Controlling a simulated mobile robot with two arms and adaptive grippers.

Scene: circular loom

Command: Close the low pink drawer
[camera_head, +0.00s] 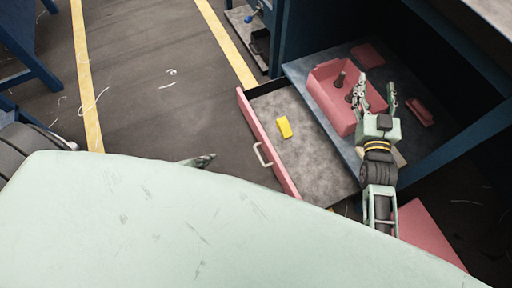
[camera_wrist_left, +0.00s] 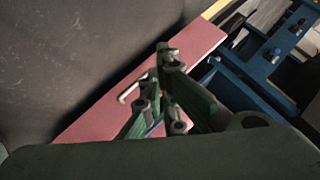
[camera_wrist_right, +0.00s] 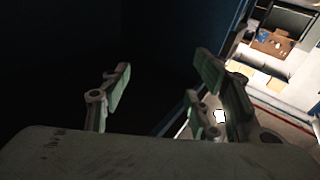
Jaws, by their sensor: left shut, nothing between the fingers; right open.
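The low pink drawer (camera_head: 269,146) is pulled out from under the blue cabinet, its pink front facing left with a pale handle (camera_head: 262,155). A yellow block (camera_head: 284,127) lies on its grey floor. In the left wrist view the pink front (camera_wrist_left: 196,45) and handle (camera_wrist_left: 132,88) lie behind my left gripper (camera_wrist_left: 166,62), which is shut and empty. In the head view only a tip of the left gripper (camera_head: 204,160) shows, left of the drawer front; my body hides the rest. My right gripper (camera_head: 377,91) is open and empty above the cabinet shelf.
A pink bin (camera_head: 327,102) with dark round parts stands on the blue shelf, near other pink pieces (camera_head: 419,112). A pink panel (camera_head: 425,232) lies low at the right. The floor (camera_head: 165,110) left of the drawer is mostly clear, with yellow lines and thin scraps.

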